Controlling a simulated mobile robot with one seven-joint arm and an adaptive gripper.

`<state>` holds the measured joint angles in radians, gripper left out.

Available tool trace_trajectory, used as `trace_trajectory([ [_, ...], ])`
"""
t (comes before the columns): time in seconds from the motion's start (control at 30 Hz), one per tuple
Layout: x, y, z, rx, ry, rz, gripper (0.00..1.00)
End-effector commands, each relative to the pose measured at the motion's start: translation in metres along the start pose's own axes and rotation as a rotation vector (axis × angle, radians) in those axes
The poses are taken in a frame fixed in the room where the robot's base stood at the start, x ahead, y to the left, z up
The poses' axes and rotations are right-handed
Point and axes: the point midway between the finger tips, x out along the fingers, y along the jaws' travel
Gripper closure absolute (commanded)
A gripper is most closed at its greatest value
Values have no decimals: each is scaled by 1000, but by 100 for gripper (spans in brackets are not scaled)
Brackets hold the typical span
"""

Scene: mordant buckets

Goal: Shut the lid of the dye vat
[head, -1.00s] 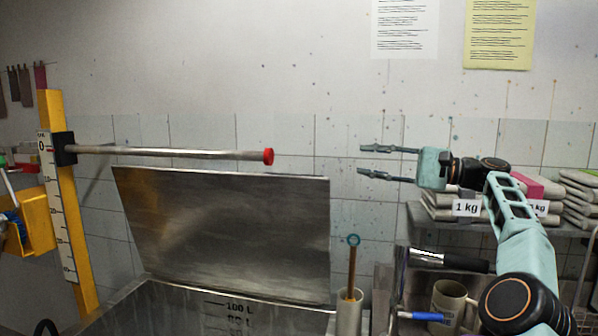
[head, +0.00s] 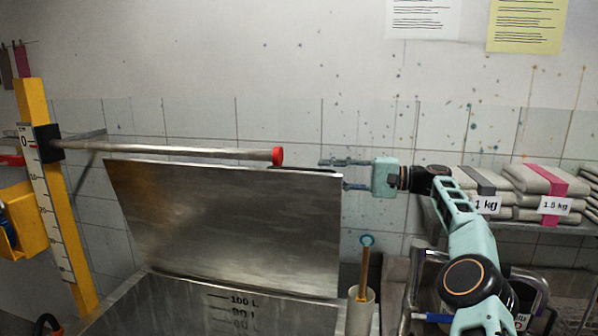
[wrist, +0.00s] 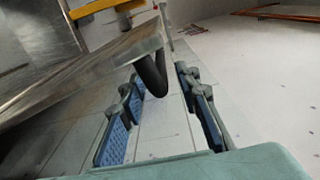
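The dye vat (head: 165,305) is an open steel tub with litre marks inside, at the bottom of the head view. Its grey metal lid (head: 225,225) stands raised, leaning back. A dark bar handle (head: 300,169) shows along the lid's top right edge. My gripper (head: 338,174) is at the lid's upper right corner, pointing left, with its lower finger partly hidden behind the lid. In the wrist view the lid (wrist: 95,75) is at the left, and the dark handle (wrist: 152,75) lies between my open, blue-padded fingers. I cannot tell whether either finger touches it.
A metal rod (head: 165,150) with a red tip reaches from a yellow post (head: 57,200) across just above the lid's top edge. A holder with a stick (head: 360,300) stands right of the vat. A shelf at the right carries folded grey cloth (head: 535,180).

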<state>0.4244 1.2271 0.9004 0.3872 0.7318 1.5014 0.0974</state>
Motion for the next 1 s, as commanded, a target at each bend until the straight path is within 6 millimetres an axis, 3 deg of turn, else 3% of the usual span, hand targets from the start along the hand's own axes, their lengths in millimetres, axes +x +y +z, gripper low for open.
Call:
trace_trajectory([
  [0.2,44,-1,1,-1,-4,1,70],
  [0.4,70,-1,0,0,-1,1,70],
  [0.83,80,0,0,0,0,0,71],
  [1.0,80,0,0,0,0,0,90],
])
